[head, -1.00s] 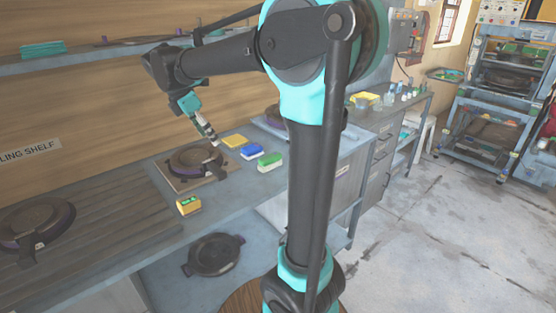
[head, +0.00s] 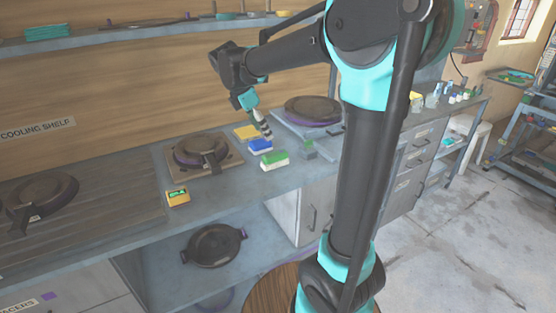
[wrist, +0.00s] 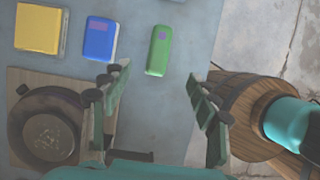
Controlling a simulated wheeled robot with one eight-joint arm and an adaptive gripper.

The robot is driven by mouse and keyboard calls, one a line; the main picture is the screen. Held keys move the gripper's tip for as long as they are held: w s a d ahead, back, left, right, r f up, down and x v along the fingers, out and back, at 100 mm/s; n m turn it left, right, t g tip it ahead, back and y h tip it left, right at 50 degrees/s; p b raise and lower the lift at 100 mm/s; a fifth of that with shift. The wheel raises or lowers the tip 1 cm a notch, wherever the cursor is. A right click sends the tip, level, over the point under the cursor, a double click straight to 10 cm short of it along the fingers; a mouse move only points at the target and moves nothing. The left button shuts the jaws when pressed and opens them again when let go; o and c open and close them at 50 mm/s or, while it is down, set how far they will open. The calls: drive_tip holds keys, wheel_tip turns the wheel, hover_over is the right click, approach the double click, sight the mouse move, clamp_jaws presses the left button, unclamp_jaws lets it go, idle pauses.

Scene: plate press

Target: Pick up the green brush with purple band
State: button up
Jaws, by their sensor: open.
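The green brush (head: 274,160) lies on the grey counter, nearest the front edge in a row with the blue brush (head: 260,146) and yellow block (head: 246,132). In the wrist view the green brush (wrist: 158,56) shows a small purple mark on its top. The blue brush (wrist: 100,40) and yellow block (wrist: 38,28) are to its left there. My gripper (head: 266,136) is above this row in the head view. In the wrist view my gripper (wrist: 157,77) is open and empty, its fingers apart on either side below the green brush, not touching it.
A round plate press (head: 202,150) on a wooden board stands left of the brushes. A small yellow device (head: 178,197) sits in front of it. Another round press (head: 313,109) is behind to the right. A round wooden top (wrist: 245,105) lies right of the counter edge.

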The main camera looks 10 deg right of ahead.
sight(274, 153)
drive_tip(key=x, duration=1.3)
drive_tip(key=shift+w+f, duration=0.1)
drive_tip(key=shift+f, duration=0.25)
drive_tip(key=shift+c, duration=0.3)
drive_tip(key=c, duration=1.2)
